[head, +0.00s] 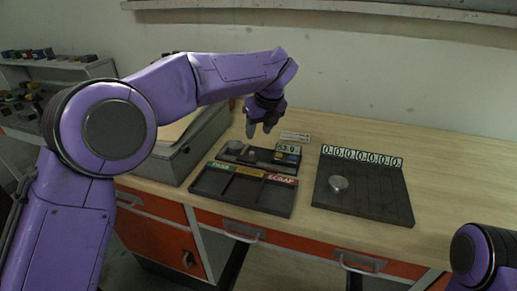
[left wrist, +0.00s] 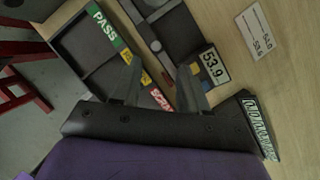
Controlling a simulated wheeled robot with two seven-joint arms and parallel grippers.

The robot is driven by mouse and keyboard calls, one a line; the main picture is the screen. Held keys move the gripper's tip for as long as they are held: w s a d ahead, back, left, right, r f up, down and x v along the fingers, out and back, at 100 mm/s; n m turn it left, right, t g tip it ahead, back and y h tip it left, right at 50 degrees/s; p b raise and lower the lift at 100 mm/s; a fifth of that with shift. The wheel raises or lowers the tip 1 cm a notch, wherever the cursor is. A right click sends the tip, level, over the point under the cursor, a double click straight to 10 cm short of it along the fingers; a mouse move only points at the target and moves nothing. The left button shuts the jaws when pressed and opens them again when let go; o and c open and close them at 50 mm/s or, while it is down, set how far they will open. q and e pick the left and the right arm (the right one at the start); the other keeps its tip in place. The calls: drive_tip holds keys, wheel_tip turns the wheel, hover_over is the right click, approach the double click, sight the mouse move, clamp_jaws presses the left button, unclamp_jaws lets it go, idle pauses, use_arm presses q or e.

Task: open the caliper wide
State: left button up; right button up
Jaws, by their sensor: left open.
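The caliper (head: 259,157) is a dark flat device lying on the wooden table behind a sorting tray, with a display (head: 287,149) reading 53.9. It also shows in the left wrist view (left wrist: 172,28), with its display beside the right-hand finger in that picture. My left gripper (head: 259,131) is above the caliper, pointing down. In the left wrist view (left wrist: 160,84) its two fingers stand apart with nothing between them. Whether they touch the caliper is unclear, but they appear above it. My right gripper is out of view; only a piece of my right arm shows.
The tray (head: 226,197) has green PASS, yellow and red SCRAP labels. A dark numbered board (head: 380,191) with a round metal piece (head: 338,184) lies to its right. A white label card (head: 295,136) lies behind the caliper. A grey box (head: 200,145) stands left. The right tabletop is clear.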

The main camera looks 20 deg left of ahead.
sight(252, 153)
use_arm(q)
drive_tip(key=p+x, duration=0.1)
drive_tip(key=x, duration=0.3)
drive_tip(key=p+x, duration=0.1)
drive_tip(key=x, duration=0.4)
drive_tip(key=shift+s+f, duration=0.2)
drive_tip(key=shift+f, duration=0.1)
drive_tip(key=shift+s+r, duration=0.15)
drive_tip(key=shift+s, duration=0.2)
clamp_jaws()
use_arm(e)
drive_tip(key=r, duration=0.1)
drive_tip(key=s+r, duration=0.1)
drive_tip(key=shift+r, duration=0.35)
